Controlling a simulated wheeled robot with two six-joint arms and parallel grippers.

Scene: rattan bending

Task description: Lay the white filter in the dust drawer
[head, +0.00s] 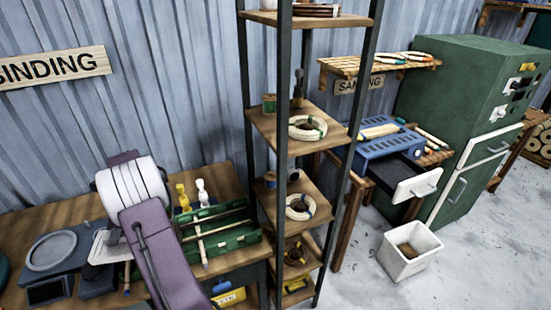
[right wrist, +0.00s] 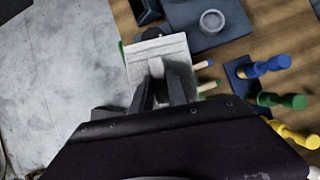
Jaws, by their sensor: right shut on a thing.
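The white filter (right wrist: 150,50) is a flat, pale slab between the fingers of my right gripper (right wrist: 160,76), which is shut on it. In the head view the filter (head: 104,248) shows as a white plate low over the left workbench, partly hidden behind my arm. Whether it touches the bench, I cannot tell. The dust drawer (head: 416,186) has a white front with a handle. It is pulled out below the blue slotted sander box (head: 385,140), far to the right of the gripper. My left gripper is not in view.
A tall open shelf (head: 318,140) with coiled rattan stands between bench and sander. A green tray (head: 235,232) and a scale-like device with a round plate (head: 52,250) lie on the bench. A white bin (head: 408,262) stands on the floor, beside a green cabinet (head: 445,110).

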